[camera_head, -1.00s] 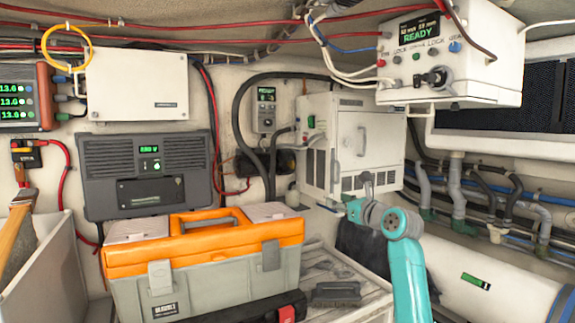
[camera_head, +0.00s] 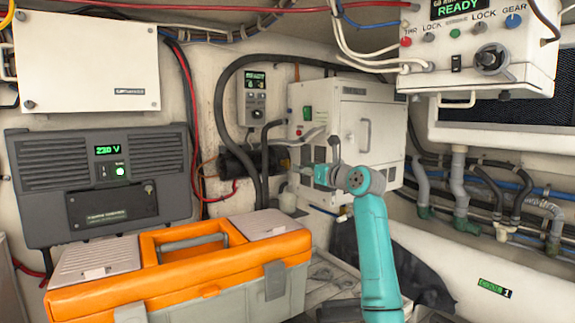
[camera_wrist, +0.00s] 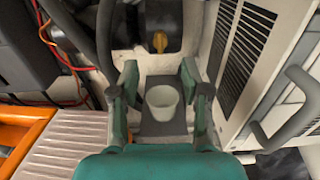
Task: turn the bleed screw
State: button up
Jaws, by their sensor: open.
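A small yellow-brass screw (camera_wrist: 160,42) with a flat tab shows in the wrist view on a dark cylindrical body (camera_wrist: 148,22); I take it for the bleed screw. In the head view the black cylinder (camera_head: 238,162) lies left of the white cabinet, and I cannot make out the screw clearly there. My gripper (camera_wrist: 159,72) is open and empty, its two teal fingers spread left and right, with the screw beyond the tips and roughly between them. It also shows in the head view (camera_head: 298,171), near the cylinder's right end.
A small white cup (camera_wrist: 161,103) shows between the fingers in the wrist view; I cannot tell its depth. The white cabinet (camera_head: 350,130) with vents and handle stands close on the right. An orange-lidded toolbox (camera_head: 192,245) is in front. Black hoses (camera_head: 228,100) run above the cylinder.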

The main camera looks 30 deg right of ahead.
aim_at(289, 164)
jog(key=w, duration=0.8)
jog(key=shift+w+a, duration=0.15)
jog(key=shift+w, duration=0.1)
grip_shut()
